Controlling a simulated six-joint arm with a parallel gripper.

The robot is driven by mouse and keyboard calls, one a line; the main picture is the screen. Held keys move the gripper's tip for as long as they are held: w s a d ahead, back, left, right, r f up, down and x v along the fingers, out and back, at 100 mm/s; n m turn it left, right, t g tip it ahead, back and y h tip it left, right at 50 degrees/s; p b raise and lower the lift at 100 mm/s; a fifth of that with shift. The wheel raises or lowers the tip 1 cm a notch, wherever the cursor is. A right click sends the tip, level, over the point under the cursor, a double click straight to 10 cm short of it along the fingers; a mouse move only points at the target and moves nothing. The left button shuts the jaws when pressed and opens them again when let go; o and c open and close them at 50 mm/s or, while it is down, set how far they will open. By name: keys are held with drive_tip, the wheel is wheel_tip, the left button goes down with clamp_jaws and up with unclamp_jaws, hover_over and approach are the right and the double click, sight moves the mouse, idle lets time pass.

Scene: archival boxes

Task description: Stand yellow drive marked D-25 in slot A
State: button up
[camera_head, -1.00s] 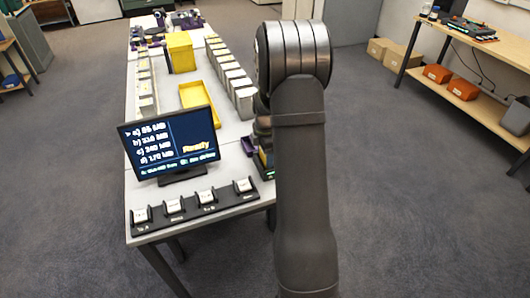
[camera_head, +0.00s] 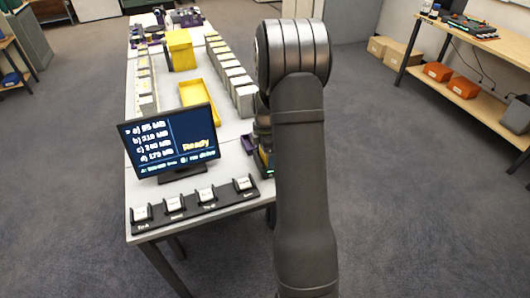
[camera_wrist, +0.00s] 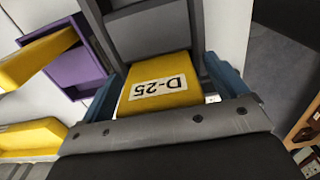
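The yellow drive with the white label D-25 (camera_wrist: 160,88) is in the middle of the wrist view, its label upside down. The blue fingers of my gripper (camera_wrist: 165,84) stand on either side of it. The left finger is close against its edge; a narrow light gap shows at the right, so I cannot tell whether they clamp it. The drive's far end meets a grey housing (camera_wrist: 150,32), which hides that end. I see no slot letter in the wrist view. In the head view my arm hides the gripper and most of this spot.
A purple holder (camera_wrist: 67,70) with another yellow piece (camera_wrist: 40,58) is left of the housing. In the head view a monitor (camera_head: 170,142) reading Ready and a strip of labelled keys (camera_head: 192,207) stand nearby. A yellow tray (camera_head: 199,99) and a row of boxes (camera_head: 233,78) lie farther back.

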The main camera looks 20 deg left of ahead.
drive_tip(key=shift+r, duration=0.1)
wheel_tip(320, 180, up, 17)
idle(0.5)
idle(0.4)
wheel_tip(320, 180, down, 17)
drive_tip(key=shift+f, duration=0.15)
idle(0.5)
drive_tip(key=shift+r, duration=0.25)
